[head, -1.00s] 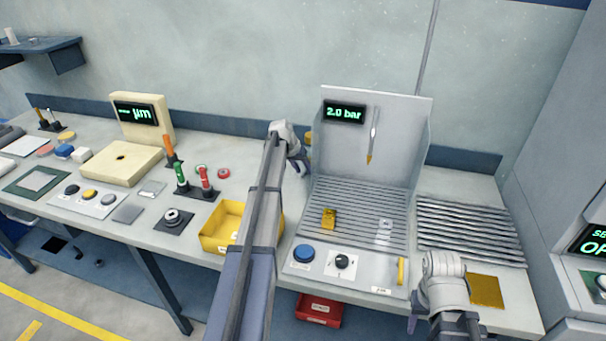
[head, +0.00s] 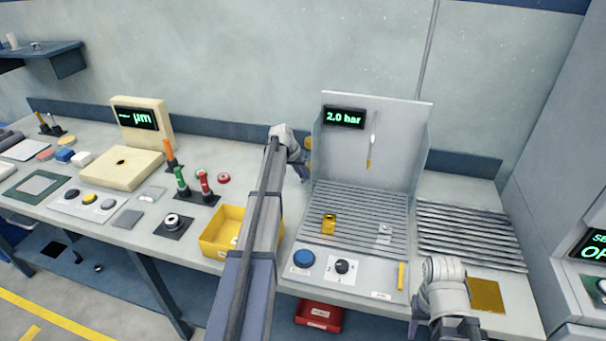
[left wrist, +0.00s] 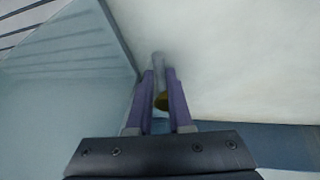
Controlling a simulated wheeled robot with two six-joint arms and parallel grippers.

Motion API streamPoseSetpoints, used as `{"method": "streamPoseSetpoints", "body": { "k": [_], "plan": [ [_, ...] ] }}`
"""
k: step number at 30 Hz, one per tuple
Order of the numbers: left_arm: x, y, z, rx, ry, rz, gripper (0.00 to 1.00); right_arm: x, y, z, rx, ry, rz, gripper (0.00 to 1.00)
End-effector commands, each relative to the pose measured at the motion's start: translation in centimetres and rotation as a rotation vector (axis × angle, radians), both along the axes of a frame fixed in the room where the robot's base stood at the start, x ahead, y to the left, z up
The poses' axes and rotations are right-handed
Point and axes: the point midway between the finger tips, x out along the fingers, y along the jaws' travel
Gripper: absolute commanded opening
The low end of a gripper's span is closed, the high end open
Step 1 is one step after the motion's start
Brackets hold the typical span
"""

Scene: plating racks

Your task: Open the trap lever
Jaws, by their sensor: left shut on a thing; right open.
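In the head view a small brass-yellow part (head: 308,143) shows at the left outer side of the grey booth, beside my left arm; I take it to be the trap lever. My left gripper (head: 303,172) is there, mostly hidden behind its own wrist.
The booth (head: 420,150) has a slatted floor, a blue button (head: 303,259), a black knob (head: 342,267) and a yellow handle (head: 401,276). A red bin (head: 319,315) is below the bench.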

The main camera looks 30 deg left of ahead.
Motion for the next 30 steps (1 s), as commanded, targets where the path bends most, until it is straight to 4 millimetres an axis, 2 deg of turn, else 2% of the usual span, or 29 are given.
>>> {"method": "streamPoseSetpoints", "body": {
  "k": [9, 17, 18, 24, 26, 30],
  "plan": [
    [-0.02, -0.57, 0.0, 0.0, 0.0, 0.135, 0.0, 0.0, 0.0, 0.0, 0.0, 0.0, 0.0, 0.5],
    [0.02, -0.52, 0.0, 0.0, 0.0, 0.142, 0.0, 0.0, 0.0, 0.0, 0.0, 0.0, 0.0, 0.5],
    [0.02, -0.52, 0.0, 0.0, 0.0, 0.142, 0.21, 0.0, 0.0, 0.0, 0.0, 0.0, 0.0, 0.5],
    [0.02, -0.51, 0.0, 0.0, 0.0, 0.141, 0.43, 0.0, 0.0, 0.0, 0.0, 0.0, 0.0, 0.5],
    [0.02, -0.51, 0.0, 0.0, 0.001, 0.141, 0.48, 0.0, 0.0, 0.0, 0.0, 0.0, 0.0, 0.5],
    [0.01, -0.5, -0.01, 0.0, 0.001, 0.141, 0.48, 0.0, 0.0, 0.0, 0.0, 0.0, 0.0, 0.5]
  ]
}}
